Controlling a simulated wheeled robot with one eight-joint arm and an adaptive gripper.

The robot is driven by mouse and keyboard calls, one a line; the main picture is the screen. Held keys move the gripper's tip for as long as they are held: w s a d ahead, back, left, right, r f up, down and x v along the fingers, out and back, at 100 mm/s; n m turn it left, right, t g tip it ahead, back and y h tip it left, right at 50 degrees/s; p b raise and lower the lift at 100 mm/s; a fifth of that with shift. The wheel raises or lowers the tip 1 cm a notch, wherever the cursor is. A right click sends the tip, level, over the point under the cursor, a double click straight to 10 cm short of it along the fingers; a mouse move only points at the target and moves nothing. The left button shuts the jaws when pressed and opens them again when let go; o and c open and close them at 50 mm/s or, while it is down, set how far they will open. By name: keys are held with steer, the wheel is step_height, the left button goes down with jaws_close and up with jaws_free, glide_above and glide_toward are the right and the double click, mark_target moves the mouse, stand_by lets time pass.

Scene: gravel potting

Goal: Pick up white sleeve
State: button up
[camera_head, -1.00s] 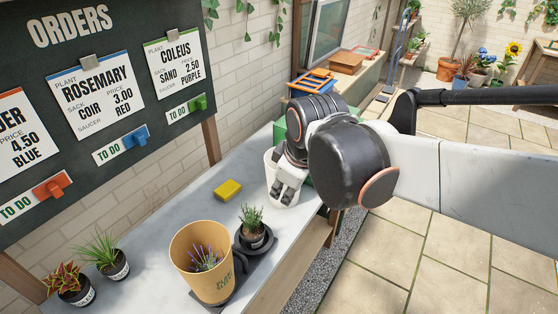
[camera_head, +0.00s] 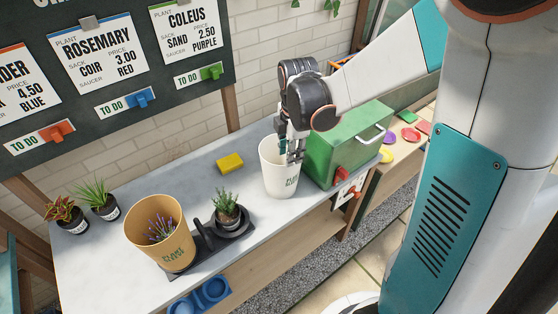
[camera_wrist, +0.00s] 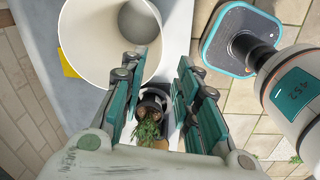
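Nothing is seen clamped. Whether a finger touches the wall cannot be told.
A green box (camera_head: 345,142) stands close to the sleeve's right. A yellow sponge (camera_head: 230,163) lies at its left. A tan sleeve with lavender (camera_head: 160,240) and a rosemary pot (camera_head: 226,207) stand farther left. An orders board (camera_head: 110,80) rises behind the bench.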

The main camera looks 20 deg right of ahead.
mark_target(289, 179)
steer(key=f+b, duration=0.1)
steer(key=f, duration=0.2)
steer(key=f+b, duration=0.1)
steer(key=f, duration=0.3)
steer(key=w+f+b, duration=0.1)
steer(key=f, duration=0.3)
steer(key=shift+d+f, duration=0.1)
steer(key=shift+f, duration=0.15)
steer(key=shift+c, duration=0.3)
jaws_close()
